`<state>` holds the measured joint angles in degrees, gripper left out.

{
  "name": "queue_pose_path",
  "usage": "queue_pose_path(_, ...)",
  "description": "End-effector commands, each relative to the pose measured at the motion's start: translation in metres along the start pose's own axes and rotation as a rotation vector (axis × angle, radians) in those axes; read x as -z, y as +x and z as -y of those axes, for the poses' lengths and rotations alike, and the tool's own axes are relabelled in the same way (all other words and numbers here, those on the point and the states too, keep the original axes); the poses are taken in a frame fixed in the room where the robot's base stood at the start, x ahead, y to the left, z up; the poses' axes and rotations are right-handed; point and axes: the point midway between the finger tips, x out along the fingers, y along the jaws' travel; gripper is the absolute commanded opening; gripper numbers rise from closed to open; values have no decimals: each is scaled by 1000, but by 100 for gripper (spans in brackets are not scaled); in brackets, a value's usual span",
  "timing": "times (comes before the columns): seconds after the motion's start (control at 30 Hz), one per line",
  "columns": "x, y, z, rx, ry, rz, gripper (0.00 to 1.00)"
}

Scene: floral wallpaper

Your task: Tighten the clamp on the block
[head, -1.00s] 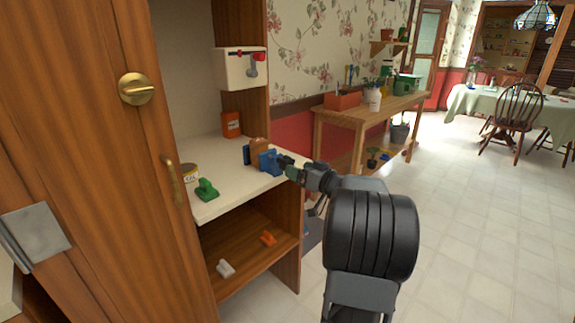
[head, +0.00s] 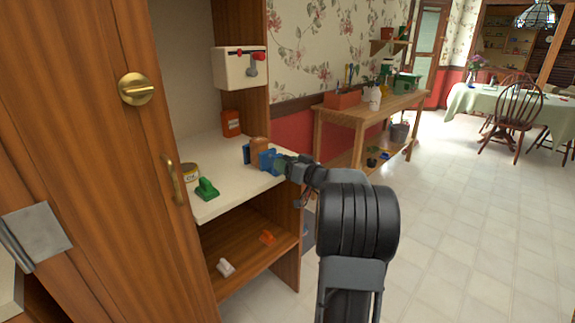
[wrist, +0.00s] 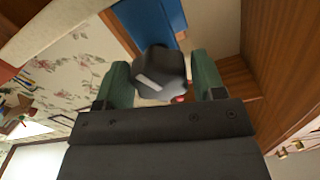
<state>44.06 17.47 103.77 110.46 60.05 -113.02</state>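The blue clamp (head: 270,160) stands on the pale counter (head: 222,203), with the brown block (head: 259,148) between its two blue jaws. At this size I cannot tell whether both jaws touch the block. In the wrist view, the clamp's blue body (wrist: 155,20) is behind its dark faceted knob (wrist: 160,74), which has a pale mark. My gripper (wrist: 161,80) has its green fingers on both sides of the knob, with thin gaps showing, so it looks open around it. In the head view, my gripper (head: 281,165) is at the clamp's right side and hides the knob.
A green clamp-like object (head: 206,189), a can (head: 190,172) and an orange box (head: 231,123) are on the counter. White (head: 226,267) and orange (head: 268,237) pieces lie on the lower shelf.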

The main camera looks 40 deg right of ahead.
Motion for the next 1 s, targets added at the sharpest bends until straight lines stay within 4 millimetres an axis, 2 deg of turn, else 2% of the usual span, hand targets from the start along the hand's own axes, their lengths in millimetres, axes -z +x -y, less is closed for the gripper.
queue_pose_path(0.03, 0, 0, 0, 0, 0, 0, 58)
queue_pose_path(0.33, 0, 0, 0, 0, 0, 0, 30)
queue_pose_path(0.67, -3, 0, 0, 2, 62, 0, 30)
queue_pose_path(1.0, -4, 0, -1, 1, 337, -2, 30)
